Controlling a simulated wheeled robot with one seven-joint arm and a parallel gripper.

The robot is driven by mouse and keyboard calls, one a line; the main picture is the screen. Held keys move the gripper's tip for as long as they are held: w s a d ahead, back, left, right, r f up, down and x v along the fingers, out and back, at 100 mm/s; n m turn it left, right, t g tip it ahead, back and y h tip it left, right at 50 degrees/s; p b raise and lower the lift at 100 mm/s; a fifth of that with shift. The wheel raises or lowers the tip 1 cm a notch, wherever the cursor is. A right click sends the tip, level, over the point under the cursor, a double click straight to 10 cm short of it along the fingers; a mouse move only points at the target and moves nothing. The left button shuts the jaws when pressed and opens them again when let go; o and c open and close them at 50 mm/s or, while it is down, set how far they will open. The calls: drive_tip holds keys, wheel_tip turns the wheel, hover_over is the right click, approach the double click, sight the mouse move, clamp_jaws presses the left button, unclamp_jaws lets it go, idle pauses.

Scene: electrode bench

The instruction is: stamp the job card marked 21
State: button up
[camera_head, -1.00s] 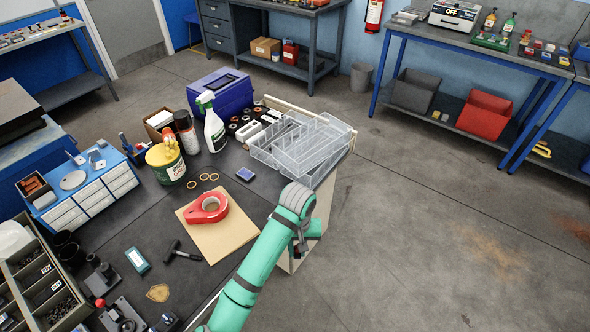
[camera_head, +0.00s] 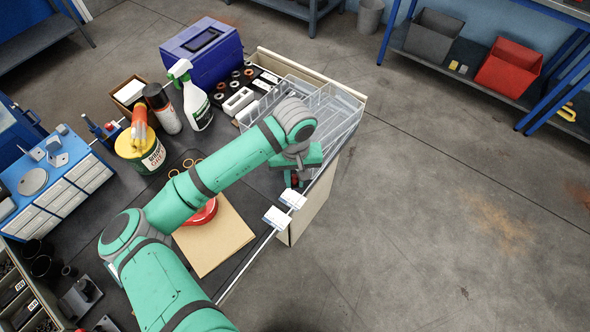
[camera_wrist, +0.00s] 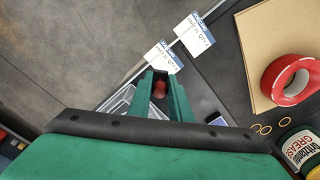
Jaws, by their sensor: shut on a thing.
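Two white job cards with blue headers, a nearer one (camera_head: 277,217) and a farther one (camera_head: 293,198), sit along a thin pale rail at the bench edge. They also show in the wrist view, the left card (camera_wrist: 160,60) and the right card (camera_wrist: 194,36); their print is too small to read surely. My gripper (camera_head: 293,180) is just beyond the cards, near the bench edge. In the wrist view, my gripper (camera_wrist: 160,80) is shut on a small red thing (camera_wrist: 159,90), seemingly the stamp. Its lower part is hidden. A small blue-edged pad (camera_wrist: 217,121) lies right of the fingers.
A clear divided tray (camera_head: 340,112) is close beyond my gripper. A brown board (camera_head: 222,240) carries a red tape ring (camera_wrist: 288,80). A grease tin (camera_head: 142,155), spray bottle (camera_head: 194,100) and purple case (camera_head: 202,50) stand farther back. Open floor lies to the right.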

drive_tip(key=shift+s+f, duration=0.15)
drive_tip(key=shift+f, duration=2.65)
drive_tip(key=shift+f, duration=0.5)
drive_tip(key=shift+r, duration=3.5)
